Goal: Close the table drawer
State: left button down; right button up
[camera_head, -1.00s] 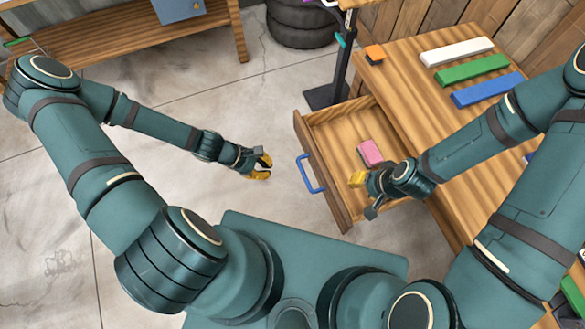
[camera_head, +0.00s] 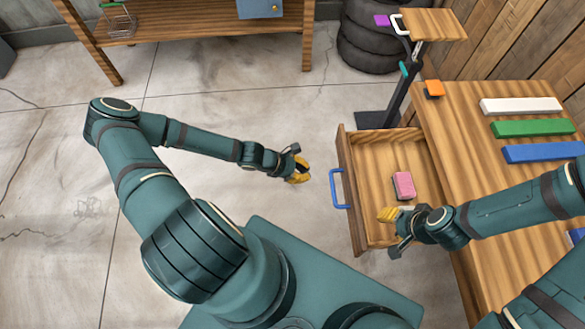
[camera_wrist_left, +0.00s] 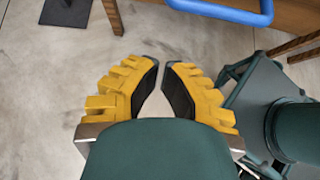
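The table drawer (camera_head: 352,190) is pulled out from the left side of the wooden table (camera_head: 457,130). Its blue handle (camera_head: 337,189) faces left and also shows at the top of the left wrist view (camera_wrist_left: 225,12). My left gripper (camera_head: 302,171) is left of the handle, apart from it. In the left wrist view its yellow fingers (camera_wrist_left: 161,66) are parted, tips close together, with nothing between them. My right gripper (camera_head: 385,214) is over the drawer's near part; its opening is unclear from this angle.
A pink block (camera_head: 404,186) lies in the drawer. White (camera_head: 520,106), green (camera_head: 533,129) and blue (camera_head: 543,152) bars and an orange piece (camera_head: 433,89) are on the table. A stand (camera_head: 385,118) is behind the drawer, near tires (camera_head: 372,50). The floor left of the handle is clear.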

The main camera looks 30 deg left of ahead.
pick_arm(q)
jog(key=shift+w+d+f, duration=0.1)
jog(key=shift+w+d, duration=0.4)
jog(key=shift+d, duration=0.25)
jog(key=shift+w+d, duration=0.45)
jog(key=shift+d, duration=0.25)
jog(key=shift+w+d+f, duration=0.1)
jog(key=shift+w+d, duration=0.4)
jog(key=shift+d, duration=0.25)
pick_arm(e)
jog(key=shift+s+f, duration=0.1)
jog(key=shift+f, duration=0.15)
